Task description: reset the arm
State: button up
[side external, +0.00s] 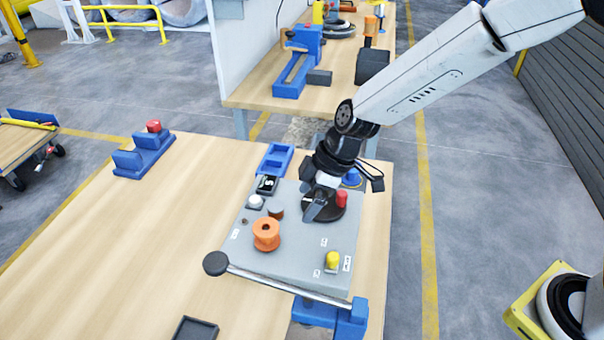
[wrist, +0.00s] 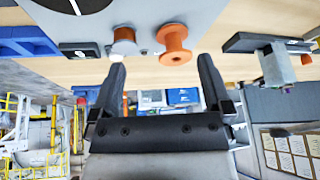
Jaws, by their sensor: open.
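My gripper (side external: 318,208) hangs low over the grey panel (side external: 295,258), above a dark round disc (side external: 326,215) beside a red cylinder (side external: 342,198). In the wrist view my gripper (wrist: 160,68) has its two dark fingers spread wide with nothing between them. An orange spool (side external: 266,235) stands on the panel to the left of my gripper and apart from it. The orange spool also shows beyond the fingers in the wrist view (wrist: 174,45). I cannot tell from the side view how far the fingertips are above the disc.
On the panel are a white knob (side external: 255,202), a brown cylinder (side external: 277,212) and a yellow knob (side external: 332,260). A metal lever with a black ball (side external: 216,263) crosses its front. A blue tray (side external: 276,160) sits behind. The wooden table (side external: 150,240) is largely clear on the left.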

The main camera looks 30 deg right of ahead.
jog(key=s+d+m+h, duration=0.2)
jog(key=s+d+m, duration=0.4)
jog(key=d, duration=0.4)
jog(key=s+d+m+h, duration=0.2)
jog(key=s+d+m, duration=0.4)
jog(key=d, duration=0.5)
jog(key=shift+s+r+t+h, duration=0.3)
jog(key=shift+s+t, duration=0.1)
jog(key=shift+s, duration=0.4)
